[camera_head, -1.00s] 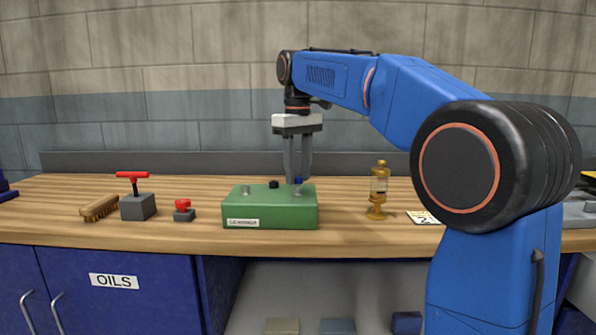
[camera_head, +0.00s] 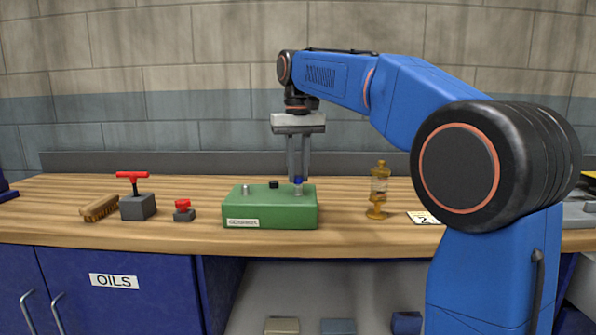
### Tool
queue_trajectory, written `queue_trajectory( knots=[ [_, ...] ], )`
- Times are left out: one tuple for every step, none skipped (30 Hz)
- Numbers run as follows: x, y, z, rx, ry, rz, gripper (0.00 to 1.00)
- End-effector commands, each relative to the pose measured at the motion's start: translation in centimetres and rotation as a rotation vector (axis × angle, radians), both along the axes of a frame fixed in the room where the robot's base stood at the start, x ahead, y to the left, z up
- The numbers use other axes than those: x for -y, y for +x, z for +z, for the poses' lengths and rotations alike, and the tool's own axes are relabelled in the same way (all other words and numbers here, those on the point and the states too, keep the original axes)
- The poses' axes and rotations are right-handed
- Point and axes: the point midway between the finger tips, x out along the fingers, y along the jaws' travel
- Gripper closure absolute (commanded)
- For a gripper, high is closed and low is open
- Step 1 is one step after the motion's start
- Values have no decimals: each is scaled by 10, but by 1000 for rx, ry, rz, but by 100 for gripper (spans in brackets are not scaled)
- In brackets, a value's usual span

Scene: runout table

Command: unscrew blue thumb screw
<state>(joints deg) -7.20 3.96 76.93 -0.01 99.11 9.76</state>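The blue thumb screw (camera_head: 298,180) stands on top of the green box (camera_head: 270,212), near its right end, on a small metal post. My gripper (camera_head: 298,176) points straight down over the right part of the box, with its grey fingers at the blue screw. The fingers look close together from this side, and the blue head shows at their tips. Whether they grip the screw or only stand beside it is not clear. A black knob (camera_head: 273,184) and a silver post (camera_head: 246,189) also stand on the box top.
A brass oiler (camera_head: 378,190) stands right of the box, with a numbered card (camera_head: 423,217) beside it. To the left are a small red-knobbed block (camera_head: 184,211), a grey block with red T-handle (camera_head: 137,200) and a brush (camera_head: 100,208). Bare wooden table lies between them.

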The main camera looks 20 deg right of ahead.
Motion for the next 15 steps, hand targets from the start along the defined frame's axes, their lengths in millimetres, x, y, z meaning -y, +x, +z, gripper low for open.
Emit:
queue_trajectory(
  knots=[
    [0, 0, 0, 0, 0, 1, 100],
    [0, 0, 0, 0, 0, 3, 100],
    [0, 0, 0, 0, 0, 13, 100],
    [0, 0, 0, 0, 0, 28, 100],
    [0, 0, 0, 0, 0, 46, 100],
    [0, 0, 0, 0, 0, 79, 100],
    [0, 0, 0, 0, 0, 109, 100],
    [0, 0, 0, 0, 0, 139, 100],
    [0, 0, 0, 0, 0, 179, 100],
    [0, 0, 0, 0, 0, 210, 100],
    [0, 0, 0, 0, 0, 240, 100],
    [0, 0, 0, 0, 0, 278, 100],
    [0, 0, 0, 0, 0, 304, 100],
    [0, 0, 0, 0, 0, 328, 100],
    [0, 0, 0, 0, 0, 355, 100]
  ],
)
